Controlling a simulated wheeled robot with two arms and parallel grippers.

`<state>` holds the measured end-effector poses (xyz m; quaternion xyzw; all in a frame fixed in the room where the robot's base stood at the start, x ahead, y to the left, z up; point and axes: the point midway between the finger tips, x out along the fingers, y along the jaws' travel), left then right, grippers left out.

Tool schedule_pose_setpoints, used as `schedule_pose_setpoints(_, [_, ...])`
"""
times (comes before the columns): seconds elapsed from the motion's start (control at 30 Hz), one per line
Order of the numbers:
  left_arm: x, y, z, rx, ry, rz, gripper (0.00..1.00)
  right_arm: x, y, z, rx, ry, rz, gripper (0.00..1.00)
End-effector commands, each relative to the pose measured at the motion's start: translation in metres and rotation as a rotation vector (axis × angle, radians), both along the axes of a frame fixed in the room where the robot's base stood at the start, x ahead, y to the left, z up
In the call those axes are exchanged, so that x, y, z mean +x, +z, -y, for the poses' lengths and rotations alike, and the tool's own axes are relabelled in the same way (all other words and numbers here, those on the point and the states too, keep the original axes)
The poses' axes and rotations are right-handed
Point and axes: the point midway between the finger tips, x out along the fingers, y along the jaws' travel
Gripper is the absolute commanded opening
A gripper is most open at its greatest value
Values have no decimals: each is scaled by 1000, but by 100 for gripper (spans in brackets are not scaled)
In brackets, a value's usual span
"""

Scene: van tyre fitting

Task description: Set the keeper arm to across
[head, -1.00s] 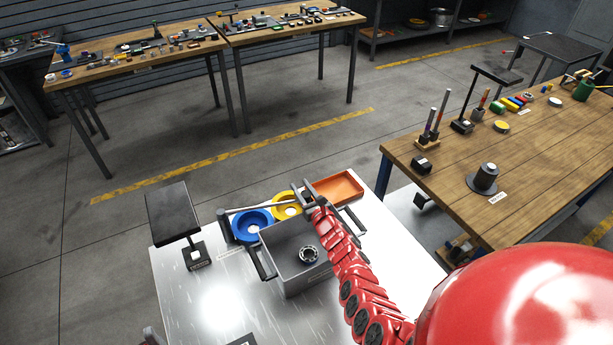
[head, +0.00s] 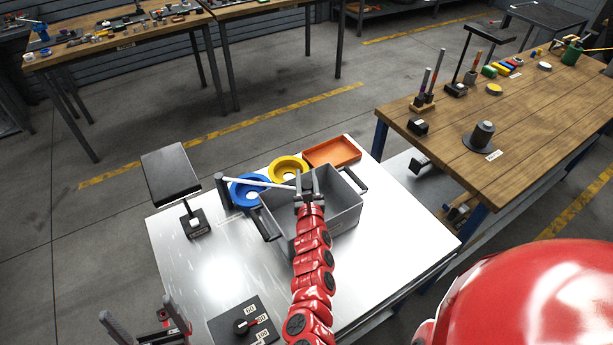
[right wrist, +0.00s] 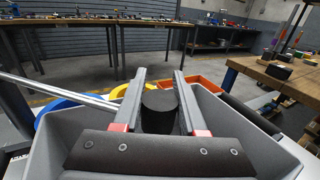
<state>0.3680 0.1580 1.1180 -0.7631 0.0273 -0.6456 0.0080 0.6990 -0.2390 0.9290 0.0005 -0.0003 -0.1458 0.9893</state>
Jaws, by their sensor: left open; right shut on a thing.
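The keeper arm (head: 262,182) is a thin pale rod on a dark upright post (head: 222,190) left of the grey bin (head: 345,218). It reaches right over the blue ring, and its free end is above the bin's far part. My right gripper (head: 308,184) is at that end. In the right wrist view, the rod (right wrist: 75,92) comes in from the left, and a black knob (right wrist: 160,108) sits between the fingers, which are shut on it. My left gripper (head: 147,320) is open and empty at the lower left. My right arm hides part of the bin.
A blue ring (head: 238,193), a yellow ring (head: 278,168) and an orange tray (head: 332,152) lie behind the bin. A dark plate on a stand (head: 171,172) is at left. A numbered dial (head: 240,324) is in front. A wooden bench (head: 520,125) stands right.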

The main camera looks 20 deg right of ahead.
Motion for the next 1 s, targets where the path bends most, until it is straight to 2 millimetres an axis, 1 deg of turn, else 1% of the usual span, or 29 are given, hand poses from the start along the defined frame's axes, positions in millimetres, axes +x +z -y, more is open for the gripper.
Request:
schedule_pose_setpoints(0.03, [0,-4,0,0,0,0,100,-2,-3,-1,0,-7,-3,0])
schedule_pose_setpoints(0.1, [0,-5,0,0,0,0,100,-3,-2,-2,0,-14,-2,0])
schedule_pose_setpoints(0.53, [0,-5,0,0,0,0,100,-4,0,-3,-3,-20,-2,0])
schedule_pose_setpoints(0.57, [0,-5,0,0,0,0,100,-4,0,-3,-3,-20,-2,42])
schedule_pose_setpoints(0.7, [0,-5,0,0,0,0,100,-4,0,-3,-2,-20,-1,68])
schedule_pose_setpoints(0.73, [0,-5,0,0,0,0,100,-4,0,-3,-3,-19,-1,71])
schedule_pose_setpoints(1.0, [0,-5,0,0,0,0,100,-5,0,-3,-2,-19,-1,71])
